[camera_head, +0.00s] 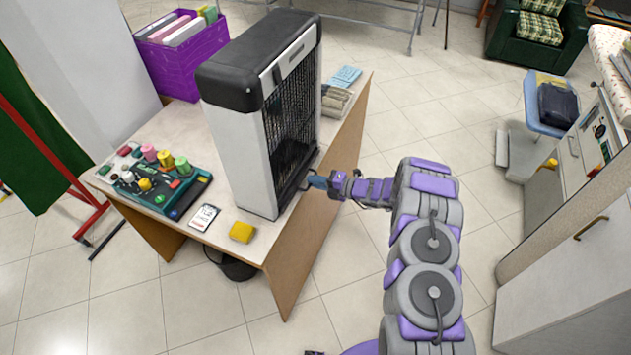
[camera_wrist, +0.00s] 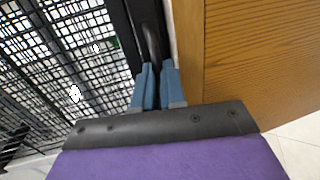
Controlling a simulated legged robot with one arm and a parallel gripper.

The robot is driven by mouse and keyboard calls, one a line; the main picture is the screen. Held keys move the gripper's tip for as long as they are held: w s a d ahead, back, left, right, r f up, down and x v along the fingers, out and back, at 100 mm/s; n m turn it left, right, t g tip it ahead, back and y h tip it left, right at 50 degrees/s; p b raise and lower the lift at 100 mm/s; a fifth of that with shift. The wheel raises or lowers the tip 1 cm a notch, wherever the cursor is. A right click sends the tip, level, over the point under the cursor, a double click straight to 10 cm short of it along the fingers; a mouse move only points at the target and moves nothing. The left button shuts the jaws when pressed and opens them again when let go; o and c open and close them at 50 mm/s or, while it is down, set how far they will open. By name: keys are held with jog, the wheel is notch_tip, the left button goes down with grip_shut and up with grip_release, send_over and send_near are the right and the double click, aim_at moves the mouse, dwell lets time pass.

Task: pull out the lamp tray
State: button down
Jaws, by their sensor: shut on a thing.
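The lamp (camera_head: 228,130) is a tall box with a black top, pale sides and a dark wire grille, standing on the table. The lamp tray is low at the foot of the grille; its dark front edge (camera_wrist: 121,32) shows in the wrist view, with a black curved handle (camera_wrist: 152,42). My gripper (camera_head: 313,182) reaches in from the right at the table's edge. In the wrist view its blue fingers (camera_wrist: 158,72) are shut on the handle. The fingers hide part of the handle, and the tray's inside is not visible.
The wooden table (camera_head: 315,215) has its side panel close beside my gripper. A yellow sponge (camera_head: 242,232), a card (camera_head: 205,217) and a box with thread spools (camera_head: 155,180) lie left of the lamp. Tiled floor is open on the right, up to a white cabinet (camera_head: 565,265).

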jog(key=shift+w+d+r, duration=0.15)
jog(key=shift+w+d, duration=0.1)
jog(key=shift+d, duration=0.05)
jog(key=f+p+v, duration=0.2)
jog(key=p+v, duration=0.1)
jog(key=v, duration=0.8)
jog(key=shift+d+f, duration=0.2)
jog(key=shift+d, duration=0.1)
jog(key=shift+s, duration=0.1)
